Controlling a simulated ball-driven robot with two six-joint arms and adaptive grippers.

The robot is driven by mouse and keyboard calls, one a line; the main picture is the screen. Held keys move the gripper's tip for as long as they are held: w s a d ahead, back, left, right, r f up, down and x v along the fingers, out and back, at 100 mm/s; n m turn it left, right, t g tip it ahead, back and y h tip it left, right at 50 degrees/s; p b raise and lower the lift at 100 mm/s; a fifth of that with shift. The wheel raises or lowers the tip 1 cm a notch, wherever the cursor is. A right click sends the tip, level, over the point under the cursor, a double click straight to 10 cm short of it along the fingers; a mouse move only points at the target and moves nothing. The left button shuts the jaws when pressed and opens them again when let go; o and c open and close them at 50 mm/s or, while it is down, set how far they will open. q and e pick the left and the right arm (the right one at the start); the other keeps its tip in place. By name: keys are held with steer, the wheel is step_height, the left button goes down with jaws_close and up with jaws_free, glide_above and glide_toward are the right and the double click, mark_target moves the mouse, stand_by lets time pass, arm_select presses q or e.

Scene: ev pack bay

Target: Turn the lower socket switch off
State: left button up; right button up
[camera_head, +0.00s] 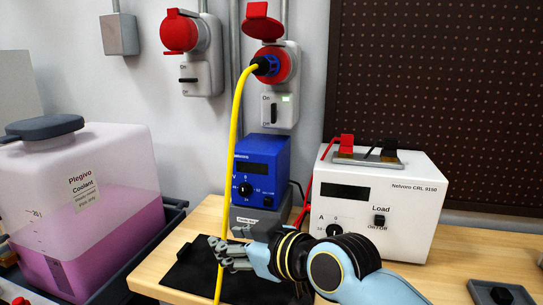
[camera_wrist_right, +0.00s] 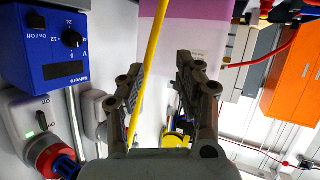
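The lower socket (camera_head: 279,88) is on the wall behind the bench, with its red lid up and a blue plug (camera_head: 266,65) in it. Its black switch (camera_head: 273,112) stands vertical between the On and Off marks, and a green light (camera_head: 287,99) glows beside it. In the right wrist view, the picture is upside down and this switch (camera_wrist_right: 42,121) shows at the left. My right gripper (camera_head: 222,252) is over the bench, below and left of the socket and apart from it. Its fingers (camera_wrist_right: 160,70) are spread, with nothing gripped. My left gripper is not in view.
A yellow cable (camera_head: 237,120) hangs from the plug past my right gripper. A blue power supply (camera_head: 259,168) stands below the socket, and a white load unit (camera_head: 408,200) stands right. Another socket (camera_head: 203,60), lid shut, is upper left. A coolant tank (camera_head: 90,200) stands left.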

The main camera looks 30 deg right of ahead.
steer(key=w+r+t, duration=0.3)
steer(key=w+r, duration=0.1)
steer(key=w, duration=0.1)
steer(key=m+g+h, duration=0.2)
steer(key=m+h, duration=1.2)
steer(key=h, duration=0.6)
glide_toward(273, 108)
steer(key=x, duration=0.9)
steer(key=shift+p, duration=0.3)
jaws_close()
